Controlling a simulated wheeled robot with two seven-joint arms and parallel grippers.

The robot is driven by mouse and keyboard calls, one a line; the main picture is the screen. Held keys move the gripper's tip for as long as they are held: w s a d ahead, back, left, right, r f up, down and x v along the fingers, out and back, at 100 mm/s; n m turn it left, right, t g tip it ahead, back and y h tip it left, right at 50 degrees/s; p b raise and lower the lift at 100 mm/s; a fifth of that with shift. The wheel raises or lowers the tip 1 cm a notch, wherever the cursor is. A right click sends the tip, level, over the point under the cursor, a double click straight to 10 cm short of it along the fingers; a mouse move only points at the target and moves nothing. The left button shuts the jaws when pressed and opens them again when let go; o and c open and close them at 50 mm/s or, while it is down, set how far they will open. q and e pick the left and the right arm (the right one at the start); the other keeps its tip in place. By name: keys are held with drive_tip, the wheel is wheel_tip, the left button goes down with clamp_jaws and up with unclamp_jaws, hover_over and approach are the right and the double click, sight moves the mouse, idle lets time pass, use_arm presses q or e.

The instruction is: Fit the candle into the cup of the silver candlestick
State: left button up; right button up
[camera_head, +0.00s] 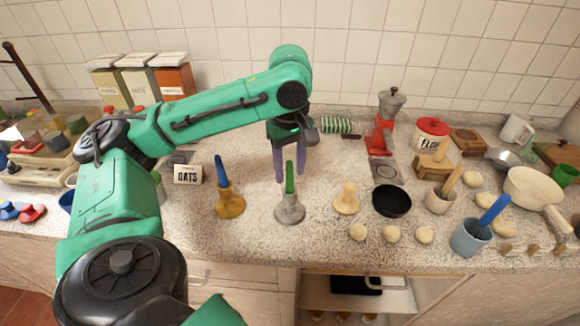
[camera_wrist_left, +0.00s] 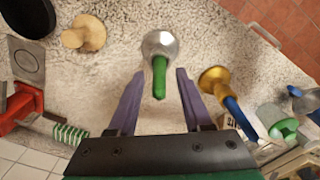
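The green candle (camera_head: 289,178) stands upright with its lower end at the cup of the silver candlestick (camera_head: 290,211); I cannot tell how deep it sits. In the left wrist view the candle (camera_wrist_left: 159,80) points up from the silver candlestick (camera_wrist_left: 160,44) toward the camera. My left gripper (camera_head: 290,174) comes down from above, with its purple fingers around the candle's upper part. In the left wrist view the left gripper (camera_wrist_left: 160,74) is open, with a gap between the candle and each finger. My right gripper is not in view.
A brass candlestick (camera_head: 230,204) with a blue candle (camera_head: 221,170) stands to the left. A wooden candlestick (camera_head: 347,199) and a black pan (camera_head: 391,201) are to the right. The oats box (camera_head: 188,174) is behind left. The counter in front of the silver candlestick is clear.

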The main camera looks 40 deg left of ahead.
use_arm(q)
wheel_tip(320, 180, up, 7)
drive_tip(key=shift+w+r+p, duration=0.1)
drive_tip(key=shift+w+p, duration=0.05)
drive_tip(key=shift+p, duration=1.1)
wheel_tip(320, 180, up, 4)
drive_tip(key=p, duration=0.3)
drive_tip(key=shift+r+p, duration=0.15)
drive_tip(key=shift+p, duration=0.25)
drive_tip(key=shift+s+r, duration=0.2)
drive_tip(key=shift+r, duration=0.1)
drive_tip(key=shift+w, duration=0.1)
drive_tip(key=shift+f, duration=0.1)
